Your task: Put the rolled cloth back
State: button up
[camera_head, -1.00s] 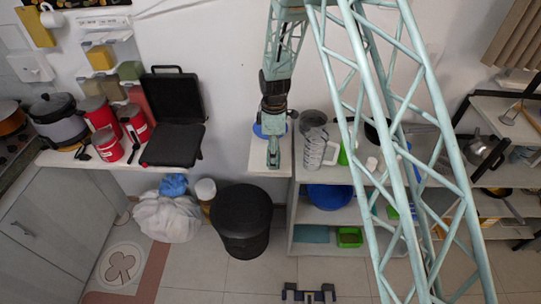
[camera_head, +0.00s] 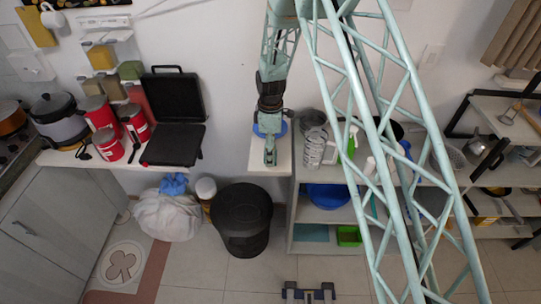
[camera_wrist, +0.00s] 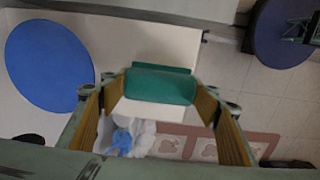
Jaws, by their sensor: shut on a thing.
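A teal-green roll (camera_wrist: 160,87), which looks like the rolled cloth, lies across between the fingertips of my gripper (camera_wrist: 157,82) in the wrist view. My gripper is shut on it, with one padded finger at each end. In the head view my gripper (camera_head: 271,155) points down over the narrow white counter (camera_head: 283,152). I cannot make out the cloth there. A blue disc (camera_wrist: 50,65) lies on the white surface to the left of the cloth in the wrist view. It shows partly behind my wrist in the head view (camera_head: 259,131).
A black bin (camera_head: 243,222) stands on the floor below left, beside a white bag (camera_head: 166,216). Left is a counter with an open black grill (camera_head: 174,145) and red canisters (camera_head: 101,112). Right is a shelf with a clear jug (camera_head: 314,148) and a green bottle (camera_head: 350,143).

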jog(key=shift+f, duration=0.95)
jog(key=shift+f, duration=0.15)
jog(key=o, duration=0.9)
jog(key=shift+r+b, duration=0.45)
jog(key=shift+r, duration=5.7)
jog(key=shift+r, duration=0.15)
